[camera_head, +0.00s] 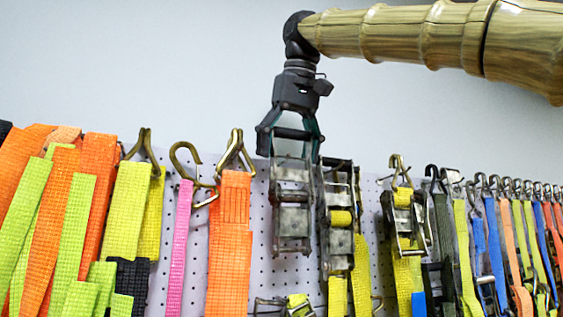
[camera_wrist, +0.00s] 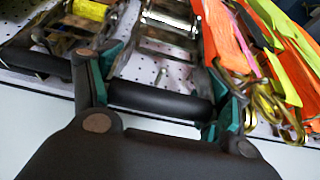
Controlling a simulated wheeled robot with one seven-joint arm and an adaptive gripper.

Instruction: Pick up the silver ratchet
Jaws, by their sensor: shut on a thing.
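The silver ratchet (camera_head: 291,208) hangs upright in front of the white pegboard, a metal frame with a black bar handle at its top. My gripper (camera_head: 291,148) comes down from above, with one finger at each end of that handle, and is shut on it. In the wrist view, the handle (camera_wrist: 160,99) lies between the green-lined fingers of my gripper (camera_wrist: 162,85), and the shiny ratchet body (camera_wrist: 170,20) shows beyond it. I cannot tell whether the ratchet still touches the board or a hook.
A second ratchet with yellow strap (camera_head: 340,215) hangs close on the right. An orange strap (camera_head: 229,245) with a hook hangs on the left. Another yellow-strapped ratchet (camera_head: 404,220) and several coloured straps stand farther right. The wall above the pegboard (camera_head: 375,168) is clear.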

